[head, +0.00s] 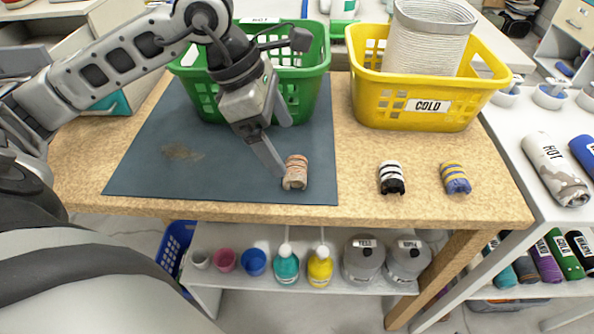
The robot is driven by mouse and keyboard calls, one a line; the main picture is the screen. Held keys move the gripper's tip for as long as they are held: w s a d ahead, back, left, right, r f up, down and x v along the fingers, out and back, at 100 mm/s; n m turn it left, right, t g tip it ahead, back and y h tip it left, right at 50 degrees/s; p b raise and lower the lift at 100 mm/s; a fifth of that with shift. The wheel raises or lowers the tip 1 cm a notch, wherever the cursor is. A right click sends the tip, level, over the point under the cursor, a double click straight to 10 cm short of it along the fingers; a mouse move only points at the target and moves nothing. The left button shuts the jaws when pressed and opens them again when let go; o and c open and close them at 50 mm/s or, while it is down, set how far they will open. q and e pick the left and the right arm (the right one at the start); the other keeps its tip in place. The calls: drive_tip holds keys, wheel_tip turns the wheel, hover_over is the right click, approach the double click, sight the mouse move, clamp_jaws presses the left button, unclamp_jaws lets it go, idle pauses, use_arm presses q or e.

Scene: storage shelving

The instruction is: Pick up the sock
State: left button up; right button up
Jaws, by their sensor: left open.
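Three rolled striped socks lie on the wooden table. A brown-orange sock (295,173) is on the dark mat near its right front corner. A black-and-white sock (391,178) and a blue-and-yellow sock (455,178) lie on bare wood to the right. My left gripper (283,148) is open, angled down from the upper left. One finger's tip is close beside the brown-orange sock's left side; the other finger is higher and farther back. I cannot tell whether the near finger touches the sock. Nothing is between the fingers. My right gripper is not in view.
A green basket (305,90) stands behind the gripper. A yellow basket (430,112) labelled COLD, holding a ribbed white container (428,40), stands at the back right. The dark mat (150,175) is clear on the left. A lower shelf (225,293) holds bottles and cups.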

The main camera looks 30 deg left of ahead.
sight(295, 166)
use_arm(q)
drive_tip(key=x, duration=0.6)
drive_tip(key=shift+w+f, duration=0.1)
drive_tip(key=shift+f, duration=0.15)
drive_tip(key=shift+c, duration=0.3)
drive_tip(key=c, duration=1)
